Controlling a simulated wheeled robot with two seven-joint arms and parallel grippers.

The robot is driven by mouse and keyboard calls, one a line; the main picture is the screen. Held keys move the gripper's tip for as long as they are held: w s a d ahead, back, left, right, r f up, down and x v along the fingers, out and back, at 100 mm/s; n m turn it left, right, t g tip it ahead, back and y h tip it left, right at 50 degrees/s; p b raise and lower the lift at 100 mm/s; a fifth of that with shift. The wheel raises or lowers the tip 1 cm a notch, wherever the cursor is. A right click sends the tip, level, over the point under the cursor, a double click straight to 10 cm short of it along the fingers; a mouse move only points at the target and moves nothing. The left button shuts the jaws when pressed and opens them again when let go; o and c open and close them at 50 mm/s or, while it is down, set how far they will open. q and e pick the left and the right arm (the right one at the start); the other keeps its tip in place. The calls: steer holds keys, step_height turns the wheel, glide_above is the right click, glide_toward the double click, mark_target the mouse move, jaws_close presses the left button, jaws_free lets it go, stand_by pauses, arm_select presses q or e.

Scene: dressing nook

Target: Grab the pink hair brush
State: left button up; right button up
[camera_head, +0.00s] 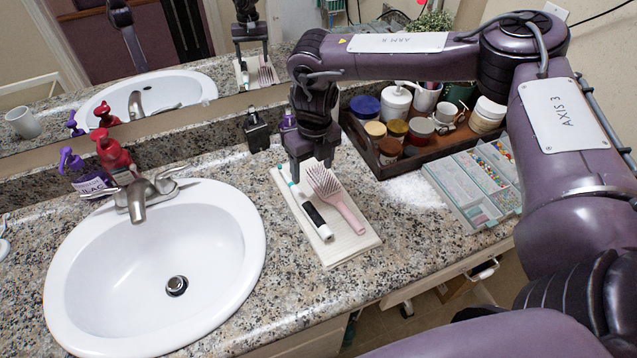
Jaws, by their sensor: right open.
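I cannot tell whether the fingers touch the brush. My left gripper is not in view.
A black-and-white tube (318,221) lies beside the brush. A white sink (230,242) with a faucet (137,203) is left. A brown tray (381,168) of jars and a bead organizer (474,188) are right. A mirror (165,75) stands behind.

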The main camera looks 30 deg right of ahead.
mark_target(324, 179)
steer(key=d, duration=0.1)
steer(key=d+r, duration=0.1)
steer(key=w+d, duration=0.1)
steer(key=shift+d+r, duration=0.3)
steer(key=shift+d, duration=0.05)
steer(key=shift+d+f, duration=0.1)
steer(key=shift+f, duration=0.15)
steer(key=f, duration=0.3)
steer(key=f+p, duration=0.1)
steer(key=f, duration=0.3)
steer(key=shift+a, duration=0.2)
steer(key=shift+r, duration=0.1)
steer(key=shift+c, duration=0.5)
steer(key=c, duration=1)
